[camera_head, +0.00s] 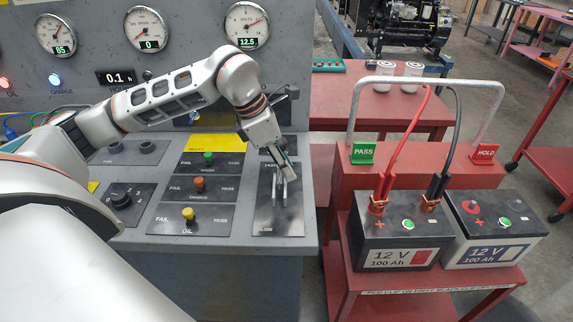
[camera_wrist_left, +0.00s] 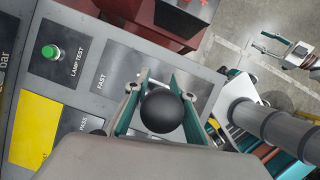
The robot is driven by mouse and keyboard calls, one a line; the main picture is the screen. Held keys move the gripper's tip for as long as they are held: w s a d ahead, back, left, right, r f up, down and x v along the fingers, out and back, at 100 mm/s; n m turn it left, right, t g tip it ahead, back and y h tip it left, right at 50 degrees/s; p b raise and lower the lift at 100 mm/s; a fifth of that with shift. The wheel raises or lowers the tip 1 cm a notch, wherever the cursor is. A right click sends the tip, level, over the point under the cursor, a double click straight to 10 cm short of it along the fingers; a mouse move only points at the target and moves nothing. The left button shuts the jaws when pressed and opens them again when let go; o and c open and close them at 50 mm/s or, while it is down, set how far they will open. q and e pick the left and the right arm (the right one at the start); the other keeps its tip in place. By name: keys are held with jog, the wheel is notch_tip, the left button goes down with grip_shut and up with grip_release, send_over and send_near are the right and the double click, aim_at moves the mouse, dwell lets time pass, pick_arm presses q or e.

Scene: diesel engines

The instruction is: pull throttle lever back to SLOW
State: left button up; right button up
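The throttle panel (camera_head: 265,222) is a dark plate on the grey console, marked FAST at its far end and SLOW at its near end. My left gripper (camera_head: 286,164) reaches down over the far, FAST end. In the left wrist view, the throttle lever's round black knob (camera_wrist_left: 163,111) sits between the teal fingers of the left gripper (camera_wrist_left: 158,100). Both fingers look to be against its sides. The lower part of the lever is largely hidden there. My right gripper (camera_wrist_left: 272,44) shows open and empty over the floor in the left wrist view, away from the lever.
Left of the throttle panel are PASS/FAIL switches with green, orange and yellow knobs (camera_head: 188,214). Right of the console stands a red cart (camera_head: 380,172) with two 12 V batteries (camera_head: 400,228) and a grey handle. Gauges line the console's upright face.

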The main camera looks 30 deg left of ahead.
pick_arm(q)
jog(key=shift+w+d+f, duration=0.1)
jog(key=shift+w+f, duration=0.05)
jog(key=shift+f, duration=0.3)
grip_shut()
